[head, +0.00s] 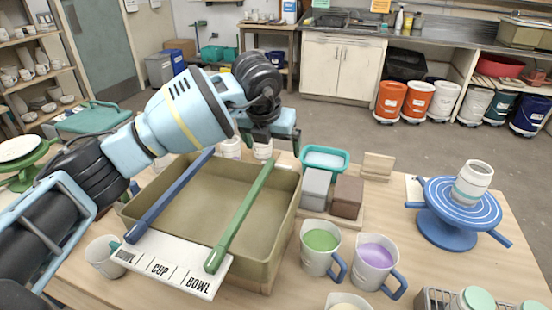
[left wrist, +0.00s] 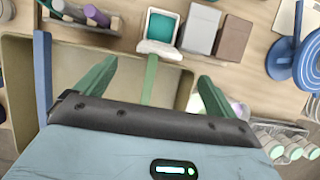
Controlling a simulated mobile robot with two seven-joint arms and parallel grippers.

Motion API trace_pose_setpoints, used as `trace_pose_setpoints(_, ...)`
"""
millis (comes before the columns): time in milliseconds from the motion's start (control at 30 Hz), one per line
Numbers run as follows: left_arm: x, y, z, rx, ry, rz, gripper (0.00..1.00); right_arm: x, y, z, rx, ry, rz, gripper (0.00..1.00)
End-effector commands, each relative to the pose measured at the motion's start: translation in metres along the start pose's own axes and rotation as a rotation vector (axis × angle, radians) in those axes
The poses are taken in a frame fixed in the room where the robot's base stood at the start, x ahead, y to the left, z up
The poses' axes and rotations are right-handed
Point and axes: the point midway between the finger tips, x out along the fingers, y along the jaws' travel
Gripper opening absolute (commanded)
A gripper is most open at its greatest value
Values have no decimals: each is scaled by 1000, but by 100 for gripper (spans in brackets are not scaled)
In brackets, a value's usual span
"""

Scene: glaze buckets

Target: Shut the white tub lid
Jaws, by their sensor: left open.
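My left gripper (head: 274,138) hangs above the back of the olive basin in the head view. Its green fingers are spread with nothing between them in the left wrist view (left wrist: 153,88). A white bucket (head: 443,101) and a greyer white bucket (head: 474,106) stand far off under the counter. I cannot tell whether either is the white tub, and no raised lid shows clearly on them. My right gripper is out of view.
The olive basin (head: 285,215) has a blue bar (head: 170,195) and a green bar (head: 240,217) across it. Pitchers of green (head: 320,245) and purple glaze (head: 374,263) and a blue turntable (head: 447,238) stand right. Open floor lies between table and counter.

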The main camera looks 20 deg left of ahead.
Motion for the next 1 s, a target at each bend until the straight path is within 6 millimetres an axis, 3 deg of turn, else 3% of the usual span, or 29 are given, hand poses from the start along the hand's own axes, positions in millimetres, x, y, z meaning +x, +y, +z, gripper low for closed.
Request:
trace_pose_setpoints(233,35,0,-1,-1,4,0,95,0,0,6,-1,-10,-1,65)
trace_pose_setpoints(500,68,0,-1,-1,2,0,95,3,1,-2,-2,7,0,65)
trace_pose_setpoints(900,75,0,0,1,0,0,95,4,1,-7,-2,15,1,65)
trace_pose_setpoints(1000,75,0,0,1,0,0,83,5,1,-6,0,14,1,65)
